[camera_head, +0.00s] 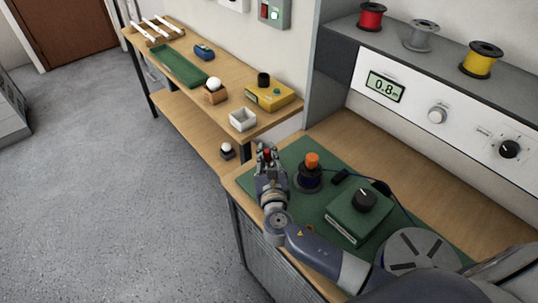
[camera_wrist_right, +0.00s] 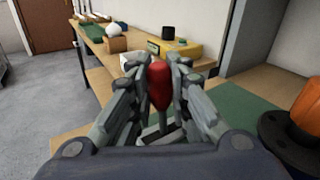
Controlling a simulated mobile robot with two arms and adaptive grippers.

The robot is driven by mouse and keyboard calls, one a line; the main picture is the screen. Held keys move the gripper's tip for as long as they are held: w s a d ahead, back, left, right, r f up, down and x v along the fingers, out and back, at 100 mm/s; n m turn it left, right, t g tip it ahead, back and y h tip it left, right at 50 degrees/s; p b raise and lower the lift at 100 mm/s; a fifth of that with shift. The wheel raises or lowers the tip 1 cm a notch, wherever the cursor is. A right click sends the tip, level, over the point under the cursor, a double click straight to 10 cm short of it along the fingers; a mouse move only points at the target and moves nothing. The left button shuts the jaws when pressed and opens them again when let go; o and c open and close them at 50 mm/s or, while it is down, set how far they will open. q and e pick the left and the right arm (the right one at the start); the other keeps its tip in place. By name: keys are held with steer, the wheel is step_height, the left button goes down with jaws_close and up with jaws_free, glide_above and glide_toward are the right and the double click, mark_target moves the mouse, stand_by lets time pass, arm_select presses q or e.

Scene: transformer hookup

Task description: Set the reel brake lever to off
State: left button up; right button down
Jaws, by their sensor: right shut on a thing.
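The lever has a red knob (camera_wrist_right: 160,84) and stands up from a small base with a dark slot, seen below the fingers in the right wrist view. In the head view only a bit of the red knob (camera_head: 267,155) shows between the fingers, at the far left corner of the green mat. My right gripper (camera_head: 267,152) is shut on this red knob, with fingers on both sides of it; it also shows in the right wrist view (camera_wrist_right: 160,75). The lever's lower part is partly hidden by the fingers. My left gripper is not in view.
Close right of the gripper stands a dark reel with an orange top (camera_head: 311,162). A green box with a black knob (camera_head: 358,215) and a grey slotted disc (camera_head: 413,251) stand further right. A side table with a white tray (camera_head: 243,120) is beyond; open floor lies left.

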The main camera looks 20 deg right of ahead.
steer(key=shift+f, duration=0.1)
steer(key=c, duration=1.5)
jaws_free()
steer(key=v, duration=1.1)
steer(key=shift+s, duration=0.25)
steer(key=shift+s+a, duration=0.2)
steer(key=shift+s, duration=0.1)
